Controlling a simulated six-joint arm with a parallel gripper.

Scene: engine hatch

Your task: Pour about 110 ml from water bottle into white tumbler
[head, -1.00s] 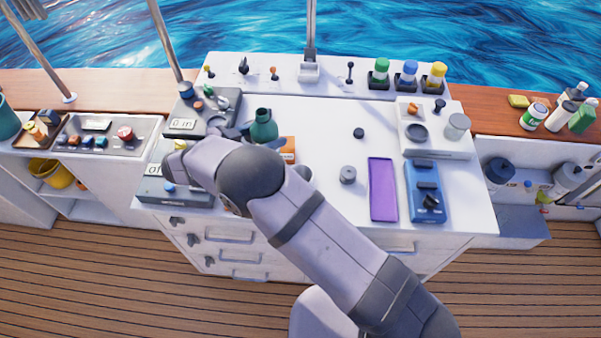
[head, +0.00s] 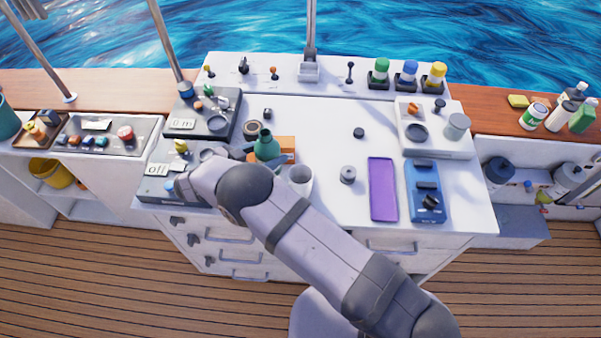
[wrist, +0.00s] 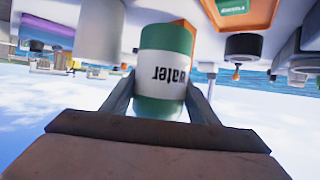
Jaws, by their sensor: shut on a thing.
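The green water bottle (head: 266,147) has a dark neck and looks about upright in the head view. In the wrist view the bottle (wrist: 165,75) shows a white band with an upside-down "water" label. My gripper (head: 254,153) is shut on the bottle, with one finger on each side of it in the wrist view. The white tumbler (head: 300,180) stands on the white top, just right of and nearer than the bottle, partly hidden by my arm. A white cylinder beside the bottle in the wrist view looks like the tumbler (wrist: 101,32).
An orange item (head: 286,147) lies behind the bottle. Dark devices (head: 165,188) with knobs are at the left. A grey knob (head: 347,175), a purple pad (head: 382,190) and a blue device (head: 427,190) are to the right. The white top between is mostly clear.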

